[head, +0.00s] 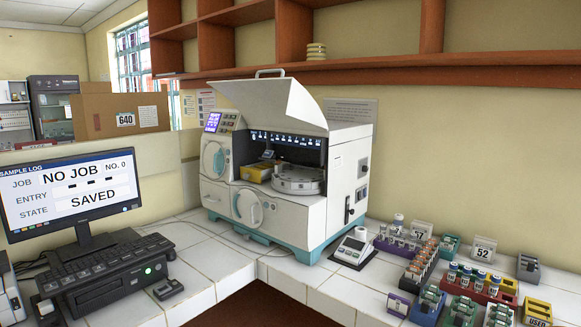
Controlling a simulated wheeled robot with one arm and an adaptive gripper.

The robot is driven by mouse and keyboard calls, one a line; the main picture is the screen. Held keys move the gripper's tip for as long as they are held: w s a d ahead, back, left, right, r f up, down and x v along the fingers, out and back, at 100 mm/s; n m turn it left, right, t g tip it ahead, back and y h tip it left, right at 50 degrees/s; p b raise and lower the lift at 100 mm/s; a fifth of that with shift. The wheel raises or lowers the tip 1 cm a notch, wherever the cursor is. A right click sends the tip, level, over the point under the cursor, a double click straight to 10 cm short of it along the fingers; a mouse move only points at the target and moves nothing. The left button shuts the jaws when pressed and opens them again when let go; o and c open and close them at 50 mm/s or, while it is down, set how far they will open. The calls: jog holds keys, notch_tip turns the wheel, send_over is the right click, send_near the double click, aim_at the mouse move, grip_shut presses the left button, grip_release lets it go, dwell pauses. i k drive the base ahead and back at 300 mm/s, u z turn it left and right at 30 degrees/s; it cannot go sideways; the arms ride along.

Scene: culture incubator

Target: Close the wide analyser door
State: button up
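The white and teal analyser (290,220) stands on the tiled bench in the corner. Its wide door (272,103) is a broad white lid, swung up and tilted above the opening. A bar handle (270,72) shows at the door's raised edge. The bay below is open. Inside it are a round white carousel (299,180) and a yellow block (257,172). A round hatch on the lower front (247,207) and another on the upper left (213,160) look shut. My gripper is not in view.
A monitor (70,192) and keyboard (95,262) occupy the left bench. A small white device (354,248) and several tube racks (468,285) crowd the right bench. A wooden shelf (380,68) hangs behind and above the raised door.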

aim_at(282, 102)
jog(key=u, duration=0.25)
jog(key=i, duration=0.3)
jog(key=u, duration=1.05)
jog(key=i, duration=1)
jog(key=u, duration=0.5)
